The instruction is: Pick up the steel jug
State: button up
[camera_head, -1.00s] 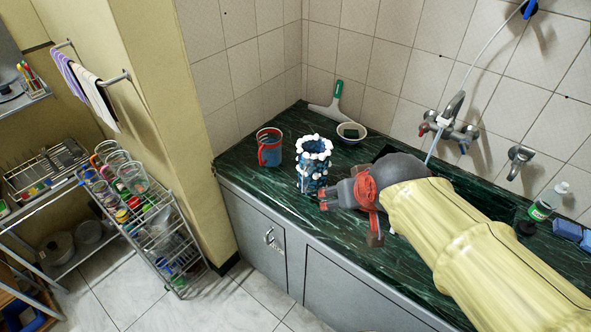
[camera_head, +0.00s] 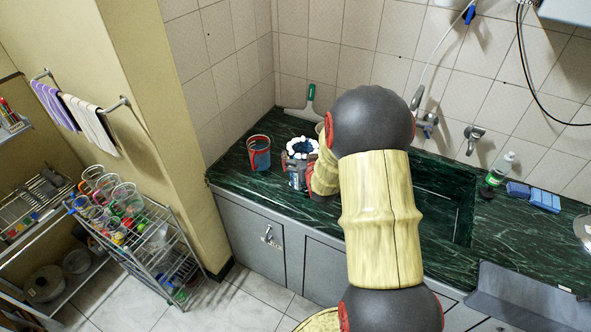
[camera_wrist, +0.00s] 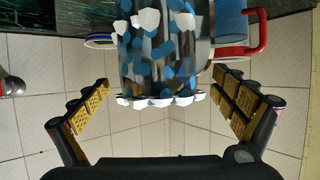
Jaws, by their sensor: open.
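The steel jug (camera_head: 302,140) appears to be the shiny vessel with white beads round its rim and blue and white spots. It stands upright on the dark green counter, its lower part partly hidden by my gripper and arm. In the wrist view, the jug (camera_wrist: 160,50) shows upside down, its beaded rim lowest. My gripper (camera_wrist: 161,80) is open, one finger off each side of the jug, with visible gaps; I see no contact.
A blue-grey mug with red handle and rim (camera_head: 259,154) stands just left of the jug; it also shows in the wrist view (camera_wrist: 232,25). A green-handled wiper (camera_head: 310,95) leans at the back wall. The sink (camera_head: 440,190) lies right. A dish rack (camera_head: 150,235) stands left.

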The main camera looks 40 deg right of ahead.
aim_at(301, 147)
jog(key=b+x, duration=0.1)
jog(key=x, duration=0.5)
jog(key=shift+w+d, duration=0.25)
jog(key=shift+c, duration=0.8)
jog(key=shift+r, duration=0.1)
jog(key=c, duration=2.1)
